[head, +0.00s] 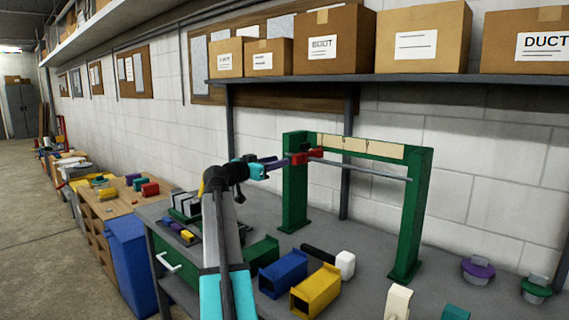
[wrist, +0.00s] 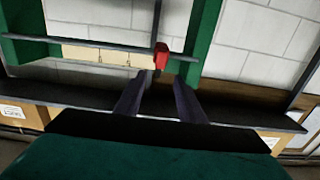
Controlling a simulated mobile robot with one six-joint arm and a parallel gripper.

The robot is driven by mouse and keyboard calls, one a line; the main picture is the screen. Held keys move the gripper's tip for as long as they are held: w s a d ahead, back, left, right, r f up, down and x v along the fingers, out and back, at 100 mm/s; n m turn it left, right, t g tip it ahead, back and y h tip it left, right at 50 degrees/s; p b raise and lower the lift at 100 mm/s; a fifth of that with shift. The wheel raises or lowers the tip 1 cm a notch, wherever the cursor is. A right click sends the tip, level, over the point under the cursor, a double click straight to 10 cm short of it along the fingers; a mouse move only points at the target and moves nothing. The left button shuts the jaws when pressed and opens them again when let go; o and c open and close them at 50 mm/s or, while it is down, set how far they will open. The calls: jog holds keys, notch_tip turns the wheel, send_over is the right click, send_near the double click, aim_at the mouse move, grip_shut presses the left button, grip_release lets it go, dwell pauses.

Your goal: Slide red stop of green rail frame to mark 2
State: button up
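The green rail frame (head: 295,190) stands on the grey bench, with two posts and a top bar. A thin grey rod (head: 370,173) runs between its posts. The red stop (head: 314,154) sits on the rod near the left post; the wrist view also shows the red stop (wrist: 161,57), upside down. A tan strip (head: 360,147) with several small ticks lies along the top bar; I cannot read its numbers. My gripper (head: 284,161) is at the left post, pointing at the stop. In the wrist view its fingers (wrist: 160,78) are apart, the stop just beyond the tips between them.
A blue box (head: 284,273), a yellow box (head: 316,291) and a black-handled mallet (head: 344,264) lie on the bench below the rod. Purple-topped (head: 478,269) and green (head: 536,289) round pieces stand at the right. A shelf (head: 470,79) with cardboard boxes hangs above.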

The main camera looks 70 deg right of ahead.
jog(key=v, duration=0.2)
jog(key=shift+w+a, duration=0.2)
jog(key=shift+a, duration=0.05)
dwell(0.4)
